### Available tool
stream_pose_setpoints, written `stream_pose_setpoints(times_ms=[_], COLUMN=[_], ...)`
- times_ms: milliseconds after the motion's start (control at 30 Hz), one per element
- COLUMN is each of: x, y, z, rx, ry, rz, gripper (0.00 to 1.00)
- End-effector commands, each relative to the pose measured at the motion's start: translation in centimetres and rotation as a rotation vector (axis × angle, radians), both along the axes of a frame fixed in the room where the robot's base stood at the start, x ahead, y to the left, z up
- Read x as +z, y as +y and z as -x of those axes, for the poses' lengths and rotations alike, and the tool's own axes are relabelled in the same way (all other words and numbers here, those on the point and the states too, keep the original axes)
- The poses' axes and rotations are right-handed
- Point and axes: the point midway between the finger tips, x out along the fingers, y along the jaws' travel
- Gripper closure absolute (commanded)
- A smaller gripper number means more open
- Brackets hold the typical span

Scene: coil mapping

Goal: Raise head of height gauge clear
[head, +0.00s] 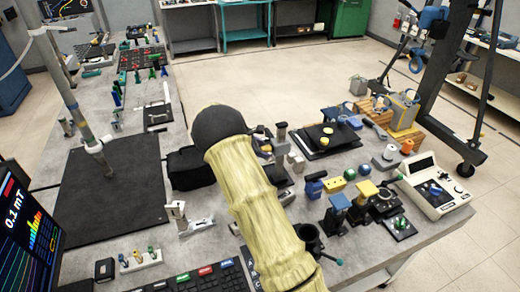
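I cannot tell for sure which thing is the height gauge. A small silver upright piece on a flat base (180,217) stands on the bench left of my arm. A grey upright piece (281,136) stands just right of my arm's black end. A slim grey pole (70,92) leans over the black mat (120,188) at the left, its lower end at or just above the mat. My arm, in a pale yellow sleeve with a rounded black end, rises through the middle. My gripper does not show.
Several small tools, blocks and a cream meter (436,184) crowd the right of the bench. A black pad (327,140) lies at its back. A screen (25,230) stands at the lower left, a keyboard (205,281) in front. The floor (262,75) behind is clear.

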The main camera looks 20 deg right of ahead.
Motion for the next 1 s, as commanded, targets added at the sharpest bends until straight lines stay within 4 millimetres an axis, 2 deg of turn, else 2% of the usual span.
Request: stream_pose_setpoints(times_ms=[367, 567, 1000], x=[0.6, 2.7, 8.8], y=[0.7, 3.0, 9.4], z=[0.2, 0.8, 2.4], rx=[0.0, 0.001, 0.003], ry=[-0.001, -0.001, -0.003], rz=[-0.001, -0.002, -0.001], gripper=[0.54, 0.54, 0.54])
